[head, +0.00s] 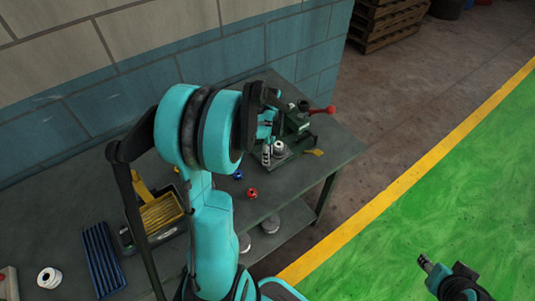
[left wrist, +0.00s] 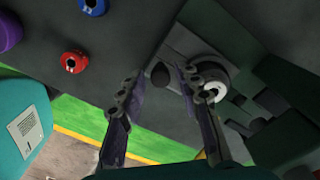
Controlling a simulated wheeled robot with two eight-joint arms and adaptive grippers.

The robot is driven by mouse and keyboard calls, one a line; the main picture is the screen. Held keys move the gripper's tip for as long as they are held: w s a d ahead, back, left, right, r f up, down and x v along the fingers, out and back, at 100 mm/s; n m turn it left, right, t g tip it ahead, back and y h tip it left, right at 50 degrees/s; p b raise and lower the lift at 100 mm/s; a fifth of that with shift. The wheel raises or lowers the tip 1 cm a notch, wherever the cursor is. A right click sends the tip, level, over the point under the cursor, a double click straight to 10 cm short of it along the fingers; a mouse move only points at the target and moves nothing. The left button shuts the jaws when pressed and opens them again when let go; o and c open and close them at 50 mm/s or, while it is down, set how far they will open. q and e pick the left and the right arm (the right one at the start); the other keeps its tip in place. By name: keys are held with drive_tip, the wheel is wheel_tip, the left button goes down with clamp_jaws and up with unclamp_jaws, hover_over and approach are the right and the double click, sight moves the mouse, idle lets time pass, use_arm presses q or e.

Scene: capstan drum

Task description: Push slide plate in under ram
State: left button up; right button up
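A dark green press (head: 298,122) with a red-handled lever (head: 322,111) stands at the far end of the bench. At its front is the slide plate (head: 279,161), with a pale round part on it. In the left wrist view the plate (left wrist: 178,55) carries a pale ring-shaped part (left wrist: 213,75), and a dark round knob (left wrist: 160,75) is at its near edge. My left gripper (head: 266,152) is at the press front. Its fingers (left wrist: 160,95) are open on either side of the knob in the picture; contact cannot be told. My right gripper (head: 424,261) is far off, over the green floor.
On the bench are a red part (head: 252,193), a blue part (head: 238,175), a yellow tag (head: 314,152), a yellow-filled bin (head: 162,212), a blue ribbed tray (head: 103,262) and a white roll (head: 49,278). A block wall (head: 120,70) runs behind the bench.

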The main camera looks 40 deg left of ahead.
sight(288, 149)
use_arm(q)
clamp_jaws()
drive_tip(key=w, duration=0.3)
drive_tip(key=w+d, duration=0.1)
drive_tip(key=w, duration=0.1)
drive_tip(key=w+d, duration=0.1)
drive_tip(key=w, duration=0.2)
drive_tip(key=shift+w+d, duration=0.25)
drive_tip(key=shift+w, duration=0.25)
drive_tip(key=shift+o, duration=0.9)
unclamp_jaws()
drive_tip(key=shift+o, duration=1.3)
drive_tip(key=shift+w+d, duration=0.1)
drive_tip(key=shift+w, duration=0.05)
